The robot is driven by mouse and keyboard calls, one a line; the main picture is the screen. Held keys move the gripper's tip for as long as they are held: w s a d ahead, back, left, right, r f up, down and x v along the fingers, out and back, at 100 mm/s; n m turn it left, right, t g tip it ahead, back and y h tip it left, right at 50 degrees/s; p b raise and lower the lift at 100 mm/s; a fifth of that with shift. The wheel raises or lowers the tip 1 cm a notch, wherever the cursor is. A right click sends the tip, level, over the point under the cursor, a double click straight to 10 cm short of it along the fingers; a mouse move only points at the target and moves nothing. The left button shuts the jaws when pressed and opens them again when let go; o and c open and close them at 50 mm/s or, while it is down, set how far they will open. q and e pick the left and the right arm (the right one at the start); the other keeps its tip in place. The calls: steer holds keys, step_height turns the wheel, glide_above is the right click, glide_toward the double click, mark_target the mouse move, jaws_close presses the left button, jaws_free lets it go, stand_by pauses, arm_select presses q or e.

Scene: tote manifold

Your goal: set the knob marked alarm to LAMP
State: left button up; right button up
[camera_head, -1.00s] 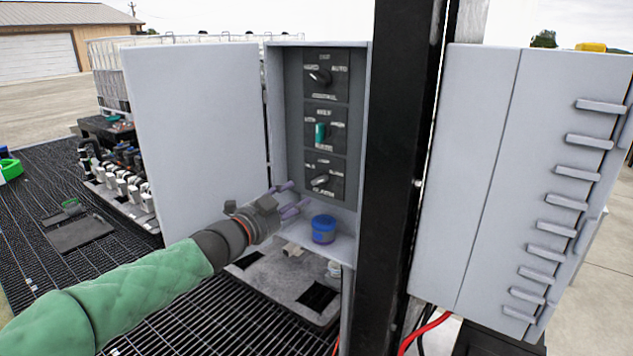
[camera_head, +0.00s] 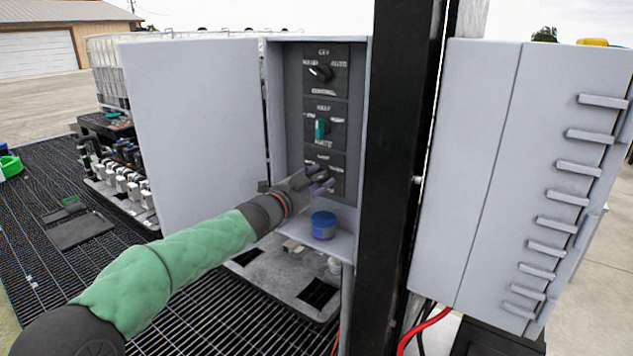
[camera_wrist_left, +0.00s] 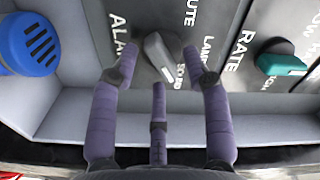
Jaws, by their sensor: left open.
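The alarm knob (camera_wrist_left: 160,52) is grey with a white mark, on the lowest dark plate in the open cabinet. In the left wrist view, part of its label "ALARM" shows on the left, with "MUTE" above and "LAMP" to the right, both partly cut off or covered. The white mark faces down, beside lettering that looks like "SOUND". My left gripper (camera_head: 318,180) is open at this plate; its purple fingertips (camera_wrist_left: 158,70) lie around the knob. I cannot tell whether they touch it. In the head view the fingers mostly hide the knob.
Above are a teal knob (camera_head: 320,128), also in the wrist view (camera_wrist_left: 282,64), and a black knob (camera_head: 320,73). A blue round part (camera_head: 323,226) stands below on the cabinet floor. The cabinet door (camera_head: 195,130) is open at left; a black post (camera_head: 400,160) stands at right.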

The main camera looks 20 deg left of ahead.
arm_select(q)
jaws_close()
